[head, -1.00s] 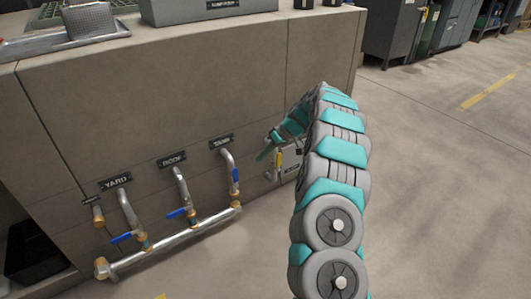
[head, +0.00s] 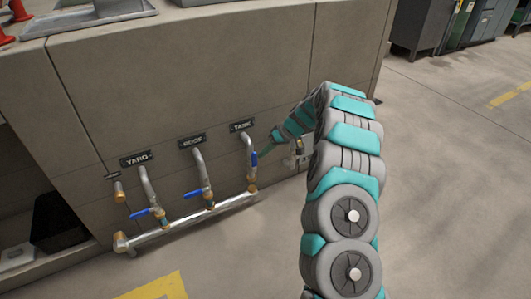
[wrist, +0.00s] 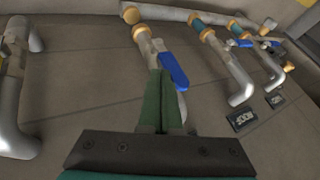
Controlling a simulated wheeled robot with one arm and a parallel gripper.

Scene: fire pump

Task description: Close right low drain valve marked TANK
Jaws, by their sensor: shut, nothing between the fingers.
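The TANK drain valve stands on the low wall, the rightmost of the three blue-handled valves in the head view. Its blue lever (head: 254,159) lies along its upright pipe (head: 248,143), below the TANK label (head: 241,126). In the wrist view the lever (wrist: 173,71) is just right of my fingertips. My gripper (head: 266,149) is shut and empty, close to the lever's right side in the head view. In the wrist view its green fingers (wrist: 160,75) overlap the valve area; I cannot tell if they touch the lever.
The ROOF lever (head: 200,193) and YARD lever (head: 140,213) stick out to the left over the shared silver pipe (head: 190,226). Another pipe fitting (head: 299,150) is right of TANK, partly behind my arm. The floor (head: 445,190) to the right is clear.

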